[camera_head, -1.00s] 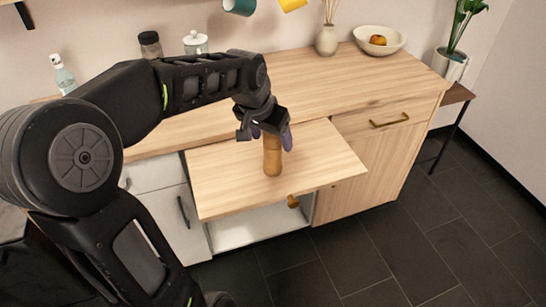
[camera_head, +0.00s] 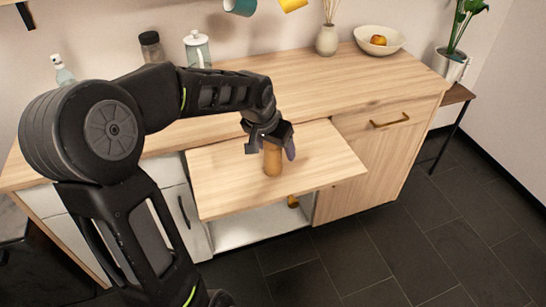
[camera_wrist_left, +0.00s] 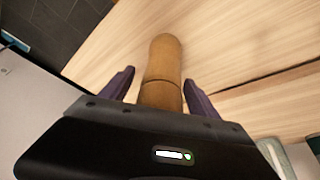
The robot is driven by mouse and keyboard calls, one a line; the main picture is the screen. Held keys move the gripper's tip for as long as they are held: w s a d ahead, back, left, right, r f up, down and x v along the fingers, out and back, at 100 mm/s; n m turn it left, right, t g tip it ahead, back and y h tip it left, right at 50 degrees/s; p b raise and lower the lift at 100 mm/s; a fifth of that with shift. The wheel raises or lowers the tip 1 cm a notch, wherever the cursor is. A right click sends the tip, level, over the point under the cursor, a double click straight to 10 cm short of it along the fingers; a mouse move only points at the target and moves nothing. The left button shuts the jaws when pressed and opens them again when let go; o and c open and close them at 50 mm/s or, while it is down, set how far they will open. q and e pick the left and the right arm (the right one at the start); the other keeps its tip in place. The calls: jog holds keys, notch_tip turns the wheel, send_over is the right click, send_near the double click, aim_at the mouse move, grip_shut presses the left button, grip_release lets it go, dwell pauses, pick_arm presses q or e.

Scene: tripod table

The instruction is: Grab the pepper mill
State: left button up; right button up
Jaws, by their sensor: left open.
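The pepper mill (camera_head: 273,160) is a brown wooden cylinder standing upright on the pull-out board (camera_head: 225,180) in the head view. My left gripper (camera_head: 271,152) is open, directly over the mill, with a finger on either side of its upper part. The gripper hides the mill's top in the head view. In the left wrist view the mill (camera_wrist_left: 163,75) lies between the two purple-grey fingers of the left gripper (camera_wrist_left: 160,88), with gaps showing on both sides. My right gripper is in neither view.
The wooden counter (camera_head: 320,85) rises behind the board. The board around the mill is clear.

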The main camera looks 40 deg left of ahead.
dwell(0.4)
pick_arm(q)
grip_shut()
dwell(0.6)
